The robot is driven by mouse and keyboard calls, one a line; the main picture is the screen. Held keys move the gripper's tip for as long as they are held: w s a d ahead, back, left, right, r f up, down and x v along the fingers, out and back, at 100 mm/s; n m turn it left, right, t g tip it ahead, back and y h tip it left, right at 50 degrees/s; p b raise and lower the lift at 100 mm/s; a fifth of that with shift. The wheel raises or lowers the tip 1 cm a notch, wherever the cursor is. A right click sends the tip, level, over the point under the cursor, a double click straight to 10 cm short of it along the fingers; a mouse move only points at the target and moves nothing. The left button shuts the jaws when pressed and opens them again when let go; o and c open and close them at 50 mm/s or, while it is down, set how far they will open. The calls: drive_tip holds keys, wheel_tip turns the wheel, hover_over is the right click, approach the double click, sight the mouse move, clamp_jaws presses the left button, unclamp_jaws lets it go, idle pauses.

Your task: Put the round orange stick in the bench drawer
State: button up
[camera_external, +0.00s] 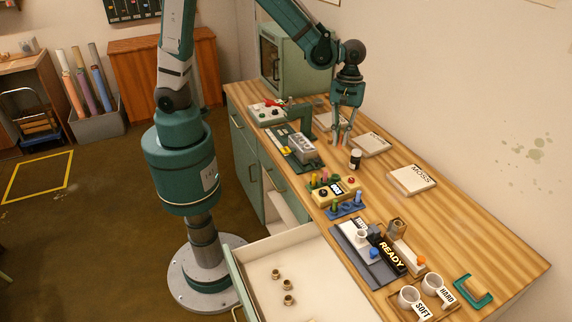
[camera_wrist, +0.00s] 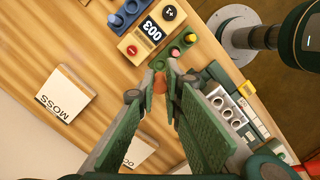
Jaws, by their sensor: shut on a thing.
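My gripper (camera_wrist: 164,78) is shut in the wrist view, with a small orange stick (camera_wrist: 159,84) between its fingertips; only part of the stick shows. In the external view my gripper (camera_external: 345,138) points down over the middle of the bench, behind the yellow device, and the stick is too small to make out there. The bench drawer (camera_external: 248,262) is pulled open at the front of the bench, at lower left of the bench top.
A dark bottle (camera_external: 355,159), a white MOSS block (camera_external: 411,180), a READY sign (camera_external: 391,256) and mugs (camera_external: 409,297) stand on the bench. Much of the drawer floor is bare.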

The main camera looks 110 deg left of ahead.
drive_tip(key=w+d+f+b, duration=0.1)
drive_tip(key=w+d+b, duration=0.25)
drive_tip(key=d, duration=0.35)
drive_tip(key=b, duration=1.2)
hover_over(317, 297)
wheel_tip(317, 297, down, 23)
drive_tip(key=shift+a, duration=0.35)
drive_tip(key=shift+f+b, duration=0.6)
drive_tip(key=shift+f, duration=2.45)
drive_tip(key=shift+f+b, duration=0.45)
drive_tip(key=shift+f, duration=1.45)
drive_tip(key=shift+f, duration=0.15)
